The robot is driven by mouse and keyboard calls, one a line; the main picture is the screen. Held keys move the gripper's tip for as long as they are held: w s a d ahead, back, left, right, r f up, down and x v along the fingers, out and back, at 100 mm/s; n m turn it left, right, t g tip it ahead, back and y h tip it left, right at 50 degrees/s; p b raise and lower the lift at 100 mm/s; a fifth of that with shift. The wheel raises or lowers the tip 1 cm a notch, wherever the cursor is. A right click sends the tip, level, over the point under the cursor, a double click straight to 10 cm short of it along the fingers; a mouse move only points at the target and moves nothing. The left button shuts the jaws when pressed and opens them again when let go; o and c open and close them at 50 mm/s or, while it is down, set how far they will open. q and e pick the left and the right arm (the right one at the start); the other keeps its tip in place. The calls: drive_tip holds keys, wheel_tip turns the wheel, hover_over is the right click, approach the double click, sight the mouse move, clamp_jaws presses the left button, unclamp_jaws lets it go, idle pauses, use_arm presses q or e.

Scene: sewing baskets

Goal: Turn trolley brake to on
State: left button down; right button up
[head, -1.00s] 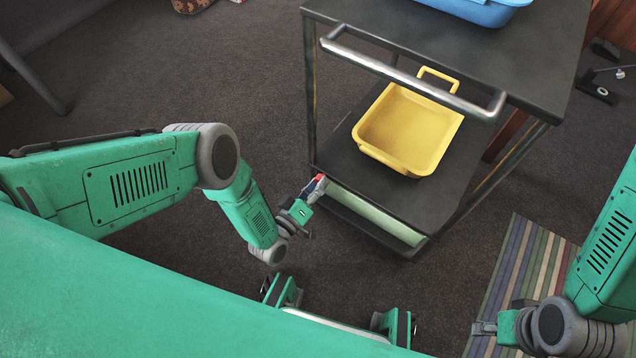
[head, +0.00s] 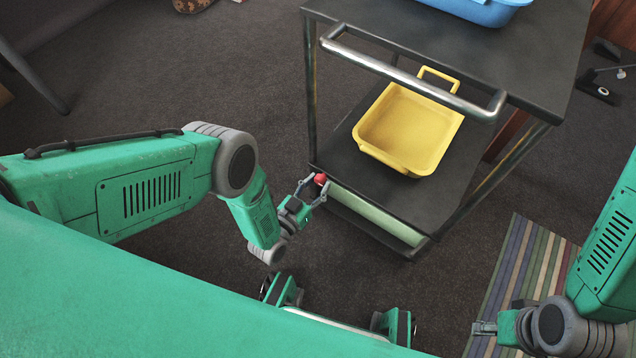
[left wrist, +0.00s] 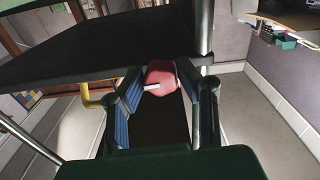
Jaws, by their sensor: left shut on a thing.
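The black trolley (head: 350,178) stands ahead of me, with a red brake knob (head: 320,179) at the near left corner of its lower shelf. In the left wrist view the knob (left wrist: 162,76) sits between the fingertips, with a white bar on it pointing left. My left gripper (head: 315,187) is shut on the knob, one finger on each side. My right gripper (head: 484,328) is at lower right, well away from the trolley; its fingers are too small to read.
A yellow tray (head: 410,128) sits on the trolley's lower shelf and a blue one (head: 480,10) on its top. A metal handle bar (head: 410,78) runs along the near top edge. A striped rug (head: 520,270) lies at right.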

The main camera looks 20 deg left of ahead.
use_arm(q)
drive_tip(key=shift+s+f+m, duration=0.25)
drive_tip(key=shift+m, duration=0.25)
drive_tip(key=c, duration=1.2)
unclamp_jaws()
drive_tip(key=shift+w+r, duration=0.1)
drive_tip(key=shift+w, duration=0.05)
drive_tip(key=shift+r, duration=0.15)
drive_tip(key=shift+w+r, duration=0.1)
drive_tip(key=shift+r, duration=0.2)
wheel_tip(320, 180, up, 9)
